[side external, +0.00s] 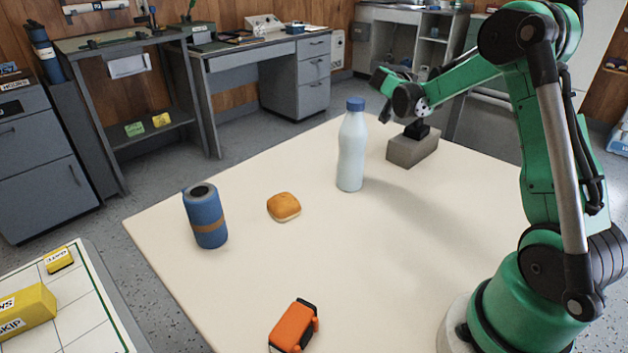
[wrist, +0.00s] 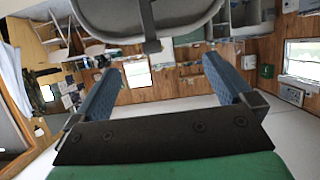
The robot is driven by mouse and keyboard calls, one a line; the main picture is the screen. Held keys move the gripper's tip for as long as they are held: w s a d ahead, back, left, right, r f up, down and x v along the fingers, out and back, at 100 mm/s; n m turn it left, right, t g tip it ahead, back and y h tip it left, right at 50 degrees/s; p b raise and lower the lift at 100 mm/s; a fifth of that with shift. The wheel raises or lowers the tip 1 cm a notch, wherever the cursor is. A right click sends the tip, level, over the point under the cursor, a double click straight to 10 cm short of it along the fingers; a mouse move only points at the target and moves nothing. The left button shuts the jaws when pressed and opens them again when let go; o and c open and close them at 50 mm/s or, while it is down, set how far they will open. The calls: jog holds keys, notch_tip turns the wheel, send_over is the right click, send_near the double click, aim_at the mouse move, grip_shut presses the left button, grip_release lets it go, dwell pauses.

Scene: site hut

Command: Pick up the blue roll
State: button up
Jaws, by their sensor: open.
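The blue roll (side external: 207,217) stands upright on the left part of the pale table in the side external view, slightly tilted in the picture. It has a brown band round its lower half and a dark hollow top. My gripper is open and empty in the wrist view (wrist: 160,68), its two blue fingers spread wide apart. In the side external view my arm's end is raised at the far right side of the table, well away from the roll, and its fingers cannot be made out. The roll cannot be made out in the wrist view.
On the table (side external: 240,300) are a bun (side external: 284,207), a pale bottle with a blue cap (side external: 351,150), an orange device (side external: 294,325) and a grey block (side external: 411,150). Yellow blocks (side external: 27,309) lie on a white gridded surface at lower left. The table's middle is clear.

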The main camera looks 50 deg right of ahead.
notch_tip(320, 180, up, 17)
jog(key=r+m+t+y, duration=0.1)
jog(key=m+t+y, duration=0.75)
jog(key=y, duration=1.55)
send_over(203, 205)
jog(key=d, duration=0.5)
notch_tip(203, 205, down, 26)
jog(key=shift+n, duration=0.25)
jog(key=shift+x, duration=2.55)
jog(key=shift+s+a+r, duration=0.15)
jog(key=c, duration=1.3)
